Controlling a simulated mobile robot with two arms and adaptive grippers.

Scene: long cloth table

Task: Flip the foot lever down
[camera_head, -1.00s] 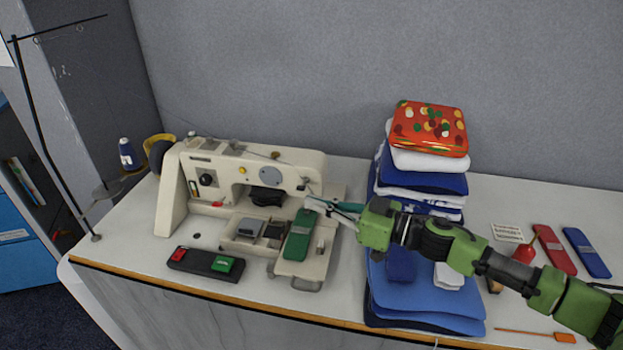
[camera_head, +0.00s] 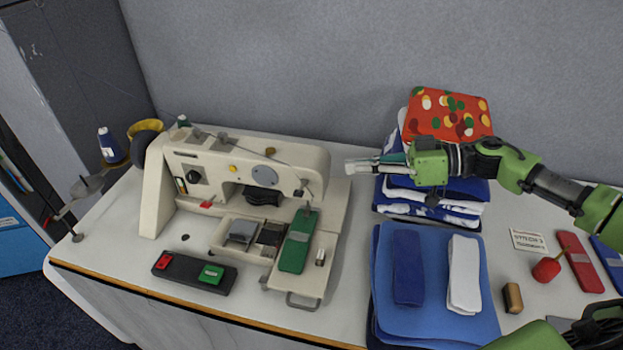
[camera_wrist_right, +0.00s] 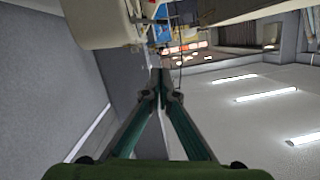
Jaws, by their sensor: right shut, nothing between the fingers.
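The cream sewing machine (camera_head: 222,157) stands on the left half of the table. Its head end is at the right, with small metal parts (camera_head: 305,188) above the green cloth piece (camera_head: 296,243). The foot lever is too small to make out there, and its position cannot be told. My right gripper (camera_head: 352,166) is shut and empty, just right of the machine's head end and apart from it in the picture. In the right wrist view its fingers (camera_wrist_right: 160,92) meet at the tips, and a cream surface (camera_wrist_right: 95,22) shows at top left. My left gripper is not in view.
A tall stack of folded cloths topped by a red patterned one (camera_head: 448,113) stands behind my right gripper. Blue folded cloths (camera_head: 436,330) lie in front of it. A black switch box (camera_head: 195,272) lies before the machine. A grey wall (camera_head: 350,60) rises behind.

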